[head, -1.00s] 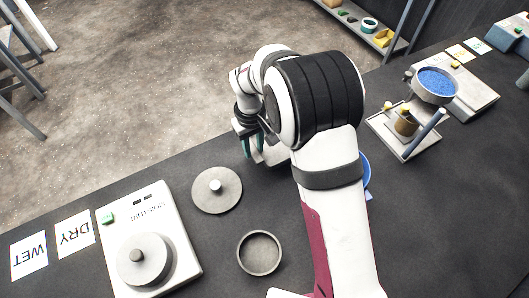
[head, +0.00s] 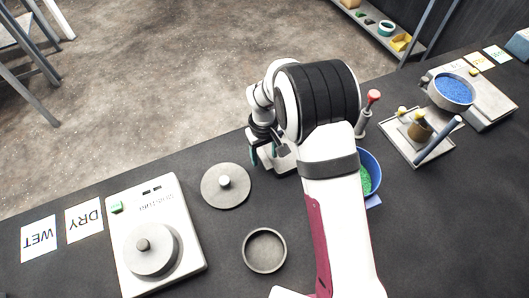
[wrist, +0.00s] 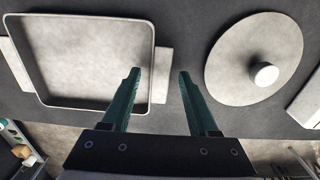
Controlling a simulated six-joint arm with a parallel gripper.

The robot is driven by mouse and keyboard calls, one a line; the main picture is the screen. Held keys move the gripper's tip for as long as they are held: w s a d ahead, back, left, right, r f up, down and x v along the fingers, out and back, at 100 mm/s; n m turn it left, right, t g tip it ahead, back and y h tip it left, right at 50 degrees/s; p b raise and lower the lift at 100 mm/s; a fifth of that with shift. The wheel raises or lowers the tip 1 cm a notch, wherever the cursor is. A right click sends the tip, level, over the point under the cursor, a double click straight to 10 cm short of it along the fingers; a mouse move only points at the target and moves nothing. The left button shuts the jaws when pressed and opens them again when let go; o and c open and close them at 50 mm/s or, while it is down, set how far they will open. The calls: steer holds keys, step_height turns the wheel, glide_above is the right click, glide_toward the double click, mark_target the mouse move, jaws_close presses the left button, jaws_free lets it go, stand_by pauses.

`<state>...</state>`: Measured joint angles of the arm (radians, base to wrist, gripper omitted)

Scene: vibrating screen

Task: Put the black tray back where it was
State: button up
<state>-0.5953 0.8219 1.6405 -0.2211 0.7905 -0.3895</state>
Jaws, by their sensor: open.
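A shallow square tray (wrist: 92,62) with a raised rim and a flat tab on each side lies on the dark bench in the wrist view. It looks grey there; I cannot tell if it is the black tray. In the head view a grey piece, seemingly this tray (head: 283,162), shows partly behind my gripper (head: 264,158). My gripper is open and empty. In the wrist view its two green fingertips (wrist: 160,73) appear on either side of the tray's right tab, with the left finger overlapping the rim. I cannot tell whether they touch it.
A round lid with a knob (head: 226,186) lies just left of the gripper. A round pan (head: 264,250), a white balance (head: 155,240), a blue bowl with green grains (head: 369,172) and a red-knobbed post (head: 368,112) stand nearby. WET and DRY cards lie far left.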

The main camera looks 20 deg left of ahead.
step_height(320, 180, up, 12)
steer(key=r, duration=0.1)
steer(key=s+d+r+m, duration=0.3)
steer(key=s+d+r, duration=0.1)
steer(key=d, duration=0.3)
steer(key=s+d+r+m, duration=0.3)
steer(key=d, duration=0.3)
steer(key=s+d+m+y, duration=0.1)
steer(key=s+d+m, duration=0.3)
steer(key=s, duration=0.4)
steer(key=s+d+m+y, duration=0.1)
steer(key=s+d+m, duration=0.3)
steer(key=s, duration=0.4)
steer(key=shift+s+m, duration=0.3)
steer(key=shift+s, duration=0.05)
